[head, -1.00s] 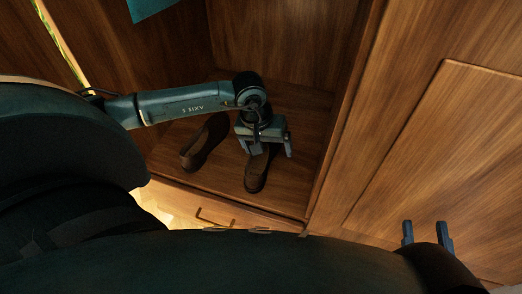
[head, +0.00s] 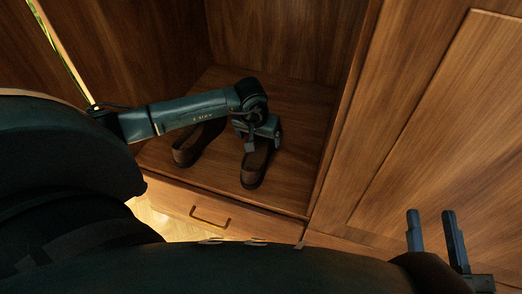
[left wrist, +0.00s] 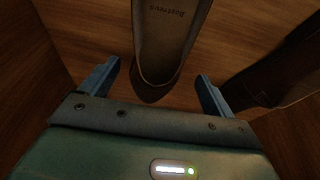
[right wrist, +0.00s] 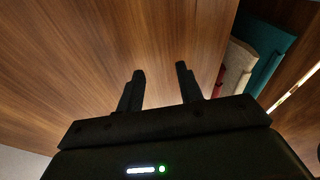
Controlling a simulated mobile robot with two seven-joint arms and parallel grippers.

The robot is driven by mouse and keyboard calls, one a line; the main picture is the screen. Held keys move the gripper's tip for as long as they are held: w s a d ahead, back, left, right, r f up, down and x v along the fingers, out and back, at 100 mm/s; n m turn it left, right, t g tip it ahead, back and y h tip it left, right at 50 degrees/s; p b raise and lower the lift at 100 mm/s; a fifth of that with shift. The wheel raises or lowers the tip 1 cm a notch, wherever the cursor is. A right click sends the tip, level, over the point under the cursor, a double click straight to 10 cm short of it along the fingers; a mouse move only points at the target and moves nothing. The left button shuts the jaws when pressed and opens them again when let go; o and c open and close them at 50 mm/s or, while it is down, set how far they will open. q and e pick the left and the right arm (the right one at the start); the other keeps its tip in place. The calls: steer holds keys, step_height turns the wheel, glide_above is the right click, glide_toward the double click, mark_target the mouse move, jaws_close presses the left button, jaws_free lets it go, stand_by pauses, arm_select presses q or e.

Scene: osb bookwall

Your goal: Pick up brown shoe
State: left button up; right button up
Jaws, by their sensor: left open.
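Two brown shoes stand side by side on the wooden cabinet floor in the head view. My left gripper (head: 262,140) is over the back part of the right-hand brown shoe (head: 254,168). In the left wrist view, this shoe (left wrist: 168,45) lies between the open left fingers (left wrist: 160,80), with a gap on each side. The other brown shoe (head: 186,152) stands to the left, partly hidden by my left arm; it also shows in the left wrist view (left wrist: 270,85). My right gripper (head: 431,232) is open and empty, in front of the wooden door at the right.
The cabinet's back wall (head: 285,40) and right side panel (head: 345,110) enclose the shoes. A drawer with a handle (head: 210,218) is below the cabinet floor. In the right wrist view, a teal item (right wrist: 262,45) and a pale item (right wrist: 236,68) show at the right.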

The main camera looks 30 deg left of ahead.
mark_target(260, 148)
arm_select(q)
steer(key=x, duration=0.2)
steer(key=b+x, duration=0.1)
steer(key=shift+s+f, duration=0.1)
steer(key=shift+f, duration=0.3)
steer(key=shift+r, duration=0.1)
steer(key=c, duration=1.3)
arm_select(e)
steer(key=shift+a+r+y, duration=0.15)
steer(key=shift+r+y, duration=0.05)
steer(key=shift+y, duration=0.1)
